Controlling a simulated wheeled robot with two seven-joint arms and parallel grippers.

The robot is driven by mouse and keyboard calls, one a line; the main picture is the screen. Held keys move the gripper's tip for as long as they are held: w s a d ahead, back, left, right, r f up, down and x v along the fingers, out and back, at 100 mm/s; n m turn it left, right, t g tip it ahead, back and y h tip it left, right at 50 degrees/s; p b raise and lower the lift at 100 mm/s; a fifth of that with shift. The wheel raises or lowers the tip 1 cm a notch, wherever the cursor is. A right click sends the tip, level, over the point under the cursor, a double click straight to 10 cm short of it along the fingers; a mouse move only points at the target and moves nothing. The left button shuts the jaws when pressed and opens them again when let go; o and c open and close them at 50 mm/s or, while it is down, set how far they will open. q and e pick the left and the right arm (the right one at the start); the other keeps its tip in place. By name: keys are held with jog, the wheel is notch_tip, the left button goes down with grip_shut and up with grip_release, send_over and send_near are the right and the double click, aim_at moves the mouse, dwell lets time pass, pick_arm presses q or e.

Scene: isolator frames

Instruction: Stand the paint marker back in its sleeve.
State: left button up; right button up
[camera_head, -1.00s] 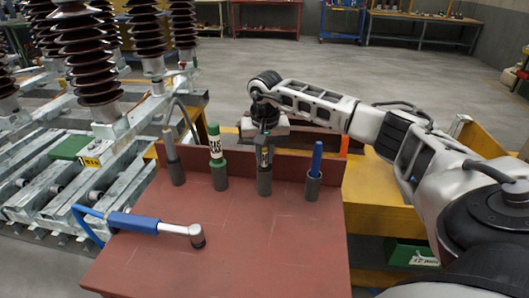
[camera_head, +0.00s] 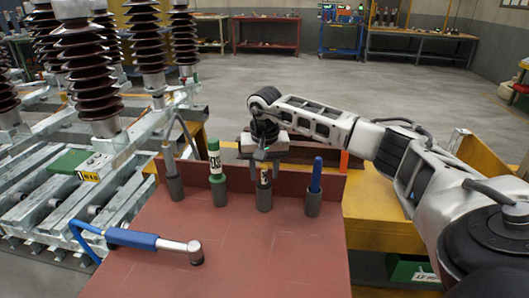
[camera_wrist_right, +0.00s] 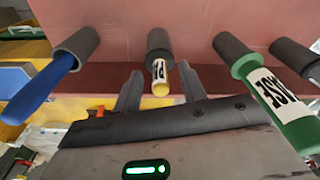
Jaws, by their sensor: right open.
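The paint marker (camera_head: 264,178), with a white label and a yellow end, stands upright in a dark grey sleeve (camera_head: 264,200) at the back of the red-brown board. In the right wrist view the marker (camera_wrist_right: 160,79) shows its label and yellow end above the sleeve (camera_wrist_right: 159,43). My right gripper (camera_head: 264,165) is over the sleeve from behind. In the wrist view its two fingers (camera_wrist_right: 160,88) are apart, one on each side of the marker, with gaps visible. How deep the marker sits is hidden by the sleeve. My left gripper is not in view.
A green labelled tube (camera_head: 216,160) and a grey tool (camera_head: 170,158) stand in sleeves to the left, a blue pen (camera_head: 316,174) to the right. A blue-handled tool (camera_head: 135,238) lies at the board's left edge. The board's front (camera_head: 240,265) is clear.

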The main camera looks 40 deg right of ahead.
notch_tip(320, 180, up, 15)
jog(key=s+a, duration=0.1)
jog(key=shift+s+r, duration=0.15)
jog(key=shift+s, duration=0.05)
dwell(0.5)
